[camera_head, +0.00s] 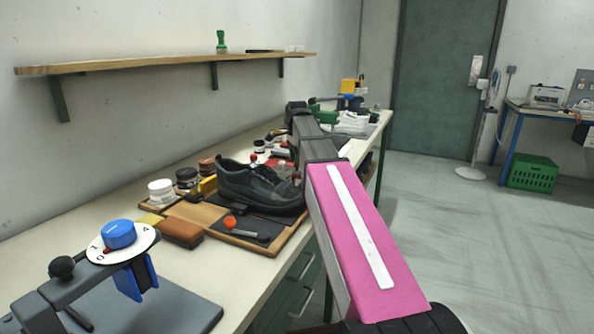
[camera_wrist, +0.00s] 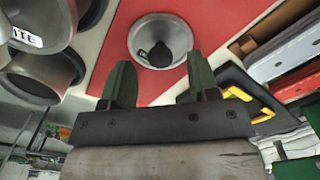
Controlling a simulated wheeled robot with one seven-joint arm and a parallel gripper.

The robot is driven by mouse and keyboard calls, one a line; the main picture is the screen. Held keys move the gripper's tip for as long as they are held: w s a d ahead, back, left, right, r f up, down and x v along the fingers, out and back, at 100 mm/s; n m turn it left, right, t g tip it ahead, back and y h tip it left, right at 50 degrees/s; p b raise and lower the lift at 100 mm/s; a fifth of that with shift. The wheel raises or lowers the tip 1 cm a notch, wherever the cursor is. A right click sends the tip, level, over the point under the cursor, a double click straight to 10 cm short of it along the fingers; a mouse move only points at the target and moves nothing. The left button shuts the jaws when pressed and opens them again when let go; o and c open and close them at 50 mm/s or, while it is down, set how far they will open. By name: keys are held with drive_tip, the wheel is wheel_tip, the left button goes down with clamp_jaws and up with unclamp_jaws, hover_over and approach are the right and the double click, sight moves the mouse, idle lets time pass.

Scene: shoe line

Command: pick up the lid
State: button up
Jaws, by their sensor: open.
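In the wrist view, the lid (camera_wrist: 145,31) is a round, shiny metal disc with a black knob at its middle. It lies on a red surface (camera_wrist: 107,62). My gripper (camera_wrist: 160,62) is open, with two green fingers spread apart. The lid shows just beyond the fingertips, between and ahead of them, and nothing is between the fingers. I cannot tell the exact gap to the lid. In the head view, my arm reaches along the bench toward its far end, and I cannot make out the lid there.
In the wrist view, metal pots (camera_wrist: 38,75) stand close on the left. A black tray with yellow parts (camera_wrist: 232,85) and several boxes (camera_wrist: 285,52) lie on the right. In the head view, a black shoe (camera_head: 258,188) and jars (camera_head: 161,190) stand on the bench nearer me.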

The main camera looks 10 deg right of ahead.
drive_tip(key=shift+f, duration=0.95)
drive_tip(key=c, duration=1)
drive_tip(key=shift+r, duration=0.15)
